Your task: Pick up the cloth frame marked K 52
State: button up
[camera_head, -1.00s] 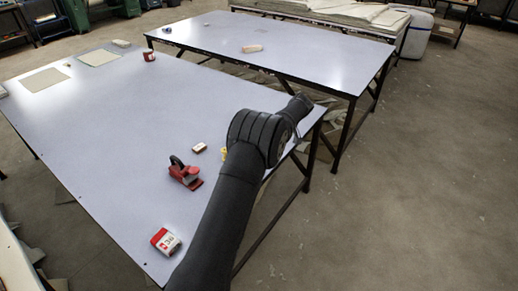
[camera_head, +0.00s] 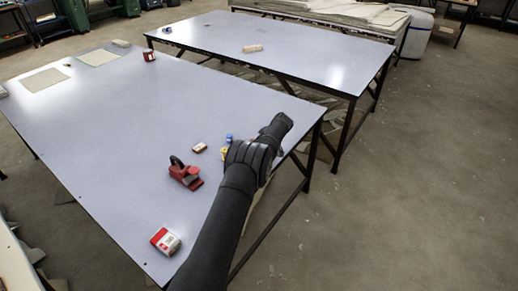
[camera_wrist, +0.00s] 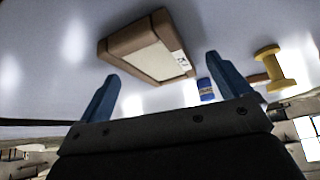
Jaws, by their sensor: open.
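The cloth frame (camera_wrist: 158,53) is a brown-rimmed block with a cream cloth face and a small white label at one corner. Its print is too blurred to read fully. In the wrist view it lies tilted beyond and between the two blue fingers. My gripper (camera_wrist: 162,67) is open, with nothing held; the frame appears ahead of the fingertips. In the head view a small brown block (camera_head: 200,147) on the near table looks like this frame. The gripper's fingers cannot be made out there, hidden behind my dark arm.
A yellow spool (camera_wrist: 272,68) and a blue item (camera_wrist: 206,90) lie right of the frame. A red tape dispenser (camera_head: 185,174) and a red-and-white box (camera_head: 165,241) are on the near table (camera_head: 120,150). The table's middle is clear. A second table (camera_head: 290,55) stands behind.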

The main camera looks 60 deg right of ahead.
jog(key=shift+w+f, duration=0.25)
jog(key=shift+f, duration=0.15)
jog(key=c, duration=1.1)
jog(key=shift+o, duration=0.2)
jog(key=shift+r, duration=0.15)
